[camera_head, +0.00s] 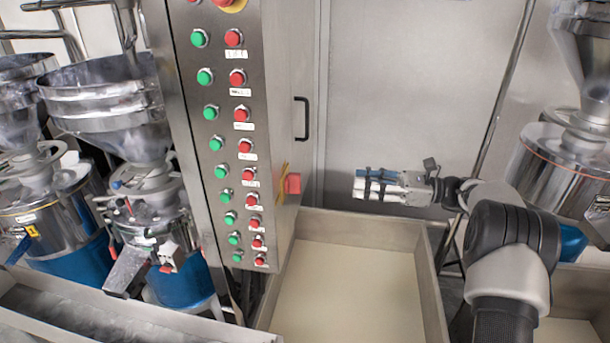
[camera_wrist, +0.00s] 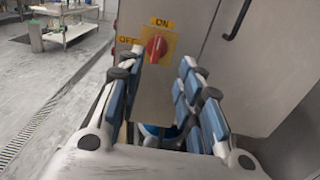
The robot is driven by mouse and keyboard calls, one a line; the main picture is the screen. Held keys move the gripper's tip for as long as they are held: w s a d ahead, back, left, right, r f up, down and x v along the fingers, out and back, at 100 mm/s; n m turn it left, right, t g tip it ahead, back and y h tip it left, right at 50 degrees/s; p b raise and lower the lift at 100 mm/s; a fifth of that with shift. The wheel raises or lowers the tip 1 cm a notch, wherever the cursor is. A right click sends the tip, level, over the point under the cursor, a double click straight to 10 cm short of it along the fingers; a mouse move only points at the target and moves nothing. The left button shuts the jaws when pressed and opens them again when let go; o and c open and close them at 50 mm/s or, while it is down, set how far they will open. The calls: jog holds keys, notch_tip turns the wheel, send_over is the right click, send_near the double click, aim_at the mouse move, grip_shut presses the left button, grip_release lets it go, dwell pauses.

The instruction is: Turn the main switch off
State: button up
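In the head view the red knob (camera_head: 293,183) shows from the side, on the right face of the steel control cabinet (camera_head: 285,100). My gripper (camera_head: 358,184) is to the right of the knob, pointing at it with a clear gap between. In the wrist view my gripper (camera_wrist: 162,59) is open and empty, its blue-padded fingers apart, with the knob beyond the fingertips.
Green and red push buttons (camera_head: 241,113) line the cabinet front. A black door handle (camera_head: 302,119) is above the switch. A pale-bottomed steel bin (camera_head: 434,290) lies below my gripper. Grinders with steel hoppers (camera_head: 112,100) stand at left and right.

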aim_at(295, 184)
jog(key=w+a, duration=0.3)
jog(key=a, duration=1.2)
jog(key=shift+a+b, duration=0.25)
jog(key=shift+b, duration=0.05)
grip_shut()
